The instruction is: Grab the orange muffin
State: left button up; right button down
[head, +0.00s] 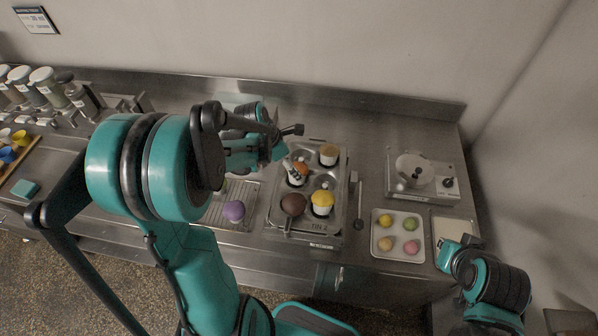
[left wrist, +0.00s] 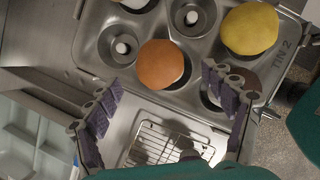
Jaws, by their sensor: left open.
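The orange muffin (head: 301,169) sits in a cup of the metal muffin tin (head: 342,222), beside a yellow muffin (head: 322,198), a brown muffin (head: 292,205) and a pale tan muffin (head: 328,151). In the left wrist view the orange muffin (left wrist: 160,65) lies just beyond my open left gripper (left wrist: 162,84), roughly centred between its fingers and apart from them. In the head view my left gripper (head: 291,166) is at the orange muffin's left side and partly hides it. My right gripper (head: 455,252) is low at the right, with its fingers unclear.
A wire rack (head: 245,189) with a purple muffin (head: 233,211) stands left of the tin. A tray (head: 382,248) of several small coloured pieces and a scale (head: 425,189) are at the right. Jars (head: 48,84) line the far left. Other muffins sit close to the orange one.

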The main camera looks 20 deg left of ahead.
pick_arm(q)
jog(key=x, duration=0.4)
jog(key=shift+f+b, duration=0.2)
jog(key=shift+b, duration=0.15)
jog(key=c, duration=1)
jog(key=shift+o, duration=0.2)
jog(key=shift+r, duration=0.1)
